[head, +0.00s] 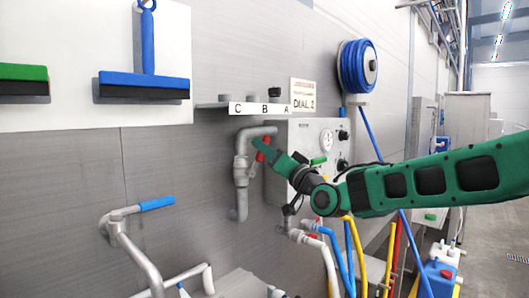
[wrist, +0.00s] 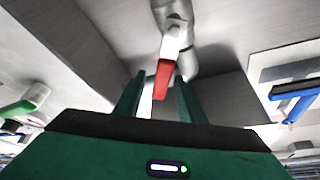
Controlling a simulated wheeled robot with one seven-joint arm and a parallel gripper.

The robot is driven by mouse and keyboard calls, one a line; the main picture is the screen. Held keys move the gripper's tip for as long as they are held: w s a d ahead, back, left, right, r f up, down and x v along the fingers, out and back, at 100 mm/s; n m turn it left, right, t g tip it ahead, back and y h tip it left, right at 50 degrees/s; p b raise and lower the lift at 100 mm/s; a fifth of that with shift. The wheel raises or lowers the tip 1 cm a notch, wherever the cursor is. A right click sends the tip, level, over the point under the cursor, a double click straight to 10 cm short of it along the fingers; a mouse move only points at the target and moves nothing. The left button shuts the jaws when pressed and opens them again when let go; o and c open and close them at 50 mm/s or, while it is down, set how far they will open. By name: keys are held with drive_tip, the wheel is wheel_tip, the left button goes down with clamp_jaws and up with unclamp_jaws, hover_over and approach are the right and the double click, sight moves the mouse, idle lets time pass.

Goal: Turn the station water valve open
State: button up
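A red valve lever (head: 264,151) sits on a grey wall pipe (head: 240,178) in the middle of the head view and slants downward. My gripper (head: 263,149) is at the lever and partly covers it. In the wrist view, the red lever (wrist: 162,80) hangs from the pipe fitting between the two green fingers of my gripper (wrist: 160,80). The fingers are apart, with a gap visible on the left of the lever. I cannot tell whether the right finger touches it.
A grey panel (head: 283,133) with a gauge and knobs is right behind my gripper. A labelled shelf (head: 262,108) is above. A blue-handled pipe (head: 157,203) stands at lower left. Blue and yellow hoses (head: 356,255) hang below my arm. A blue hose reel (head: 357,67) is on the wall.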

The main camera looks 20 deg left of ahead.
drive_tip(key=v, duration=0.9)
drive_tip(key=shift+d, duration=0.2)
drive_tip(key=shift+f, duration=0.15)
